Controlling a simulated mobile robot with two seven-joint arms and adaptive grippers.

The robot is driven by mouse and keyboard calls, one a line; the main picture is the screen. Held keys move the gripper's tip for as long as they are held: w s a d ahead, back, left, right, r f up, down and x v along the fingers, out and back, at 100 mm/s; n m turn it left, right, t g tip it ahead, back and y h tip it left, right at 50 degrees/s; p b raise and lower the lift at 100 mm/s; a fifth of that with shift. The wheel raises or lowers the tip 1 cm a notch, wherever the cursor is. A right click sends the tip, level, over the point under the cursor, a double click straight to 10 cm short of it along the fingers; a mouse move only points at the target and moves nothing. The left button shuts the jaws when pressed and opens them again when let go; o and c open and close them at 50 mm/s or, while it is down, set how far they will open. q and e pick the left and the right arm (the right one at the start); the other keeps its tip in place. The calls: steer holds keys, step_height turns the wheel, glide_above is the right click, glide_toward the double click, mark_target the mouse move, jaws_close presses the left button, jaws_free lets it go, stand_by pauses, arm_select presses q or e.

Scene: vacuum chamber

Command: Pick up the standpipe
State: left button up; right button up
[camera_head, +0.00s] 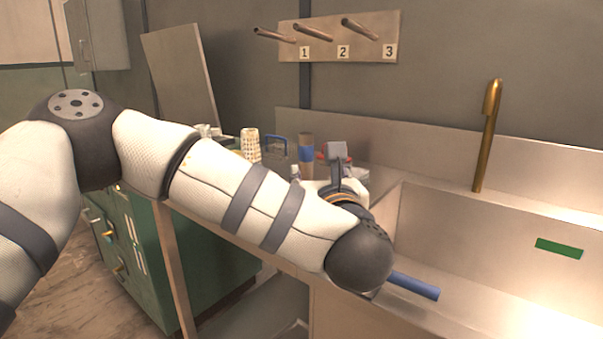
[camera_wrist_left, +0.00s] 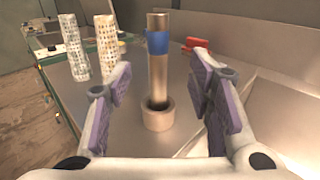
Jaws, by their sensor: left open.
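The upright metal pipe with a blue band, which I take as the standpipe, stands in a short round collar on the metal counter. In the head view the standpipe (camera_head: 306,141) is behind my left forearm, its lower part hidden. In the left wrist view the standpipe (camera_wrist_left: 158,80) shows whole, upright, with the collar (camera_wrist_left: 158,118) at its foot. My left gripper (camera_wrist_left: 160,82) is open and empty, its purple-padded fingers to either side of the pipe in the picture, with clear gaps. In the head view my left gripper (camera_head: 338,160) is partly hidden by its own arm.
Two perforated cylinders (camera_wrist_left: 106,45) (camera_wrist_left: 73,47) stand left of the pipe. A red object (camera_wrist_left: 196,43) lies behind it. Numbered pegs (camera_head: 340,35) are on the wall.

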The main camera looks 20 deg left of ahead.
mark_target(307, 159)
arm_select(q)
steer(key=x, duration=1.1)
steer(key=shift+a+f, duration=0.25)
steer(key=shift+f, duration=0.1)
jaws_close()
